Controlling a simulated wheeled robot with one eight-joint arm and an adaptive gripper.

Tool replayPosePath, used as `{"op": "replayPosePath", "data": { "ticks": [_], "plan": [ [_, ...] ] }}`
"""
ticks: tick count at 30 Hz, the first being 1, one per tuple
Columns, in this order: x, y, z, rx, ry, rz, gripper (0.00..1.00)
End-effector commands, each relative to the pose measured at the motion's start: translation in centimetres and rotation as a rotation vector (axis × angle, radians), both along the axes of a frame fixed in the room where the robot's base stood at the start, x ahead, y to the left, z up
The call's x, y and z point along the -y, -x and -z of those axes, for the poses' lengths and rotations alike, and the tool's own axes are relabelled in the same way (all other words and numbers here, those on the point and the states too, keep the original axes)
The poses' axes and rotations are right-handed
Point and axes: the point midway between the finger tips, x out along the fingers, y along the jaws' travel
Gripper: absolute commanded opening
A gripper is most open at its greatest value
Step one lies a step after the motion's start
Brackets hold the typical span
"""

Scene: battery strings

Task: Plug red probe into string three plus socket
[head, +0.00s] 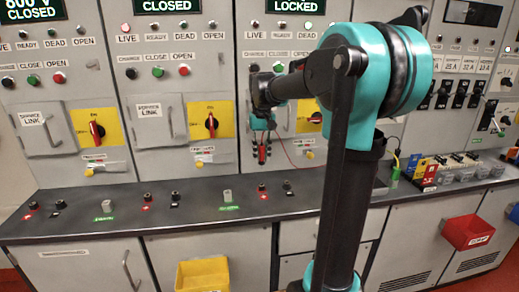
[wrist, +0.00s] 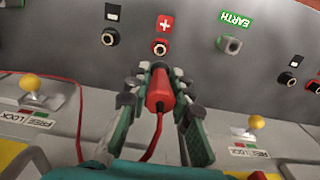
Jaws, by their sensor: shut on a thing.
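My gripper (head: 262,138) is shut on the red probe (head: 262,154), which hangs upright above the back of the dark console ledge in the head view. In the wrist view my gripper (wrist: 159,78) has its two fingers on either side of the red probe (wrist: 160,93), whose dark tip points towards a socket with a red plus label (wrist: 160,47). That plus socket (head: 262,188) lies below the probe in the head view, in the third string section. A gap shows between probe and socket there. The tip itself is partly hidden by the fingers.
A black socket (wrist: 110,37) and an EARTH post (wrist: 230,44) flank the plus socket. The probe's red cable (wrist: 76,110) trails at left in the wrist view. Yellow knobs (wrist: 256,121) stand on the panel side. A yellow bin (head: 203,275) hangs on the console's front.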

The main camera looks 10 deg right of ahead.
Motion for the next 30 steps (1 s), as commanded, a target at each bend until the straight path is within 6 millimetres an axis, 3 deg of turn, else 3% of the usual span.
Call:
{"op": "replayPosePath", "data": {
  "ticks": [14,30],
  "plan": [
    [0.0,0.1,0.4,0.001,0.000,0.000,0.00],
    [0.0,0.0,4.7,0.001,0.000,0.000,0.00]
  ]
}}
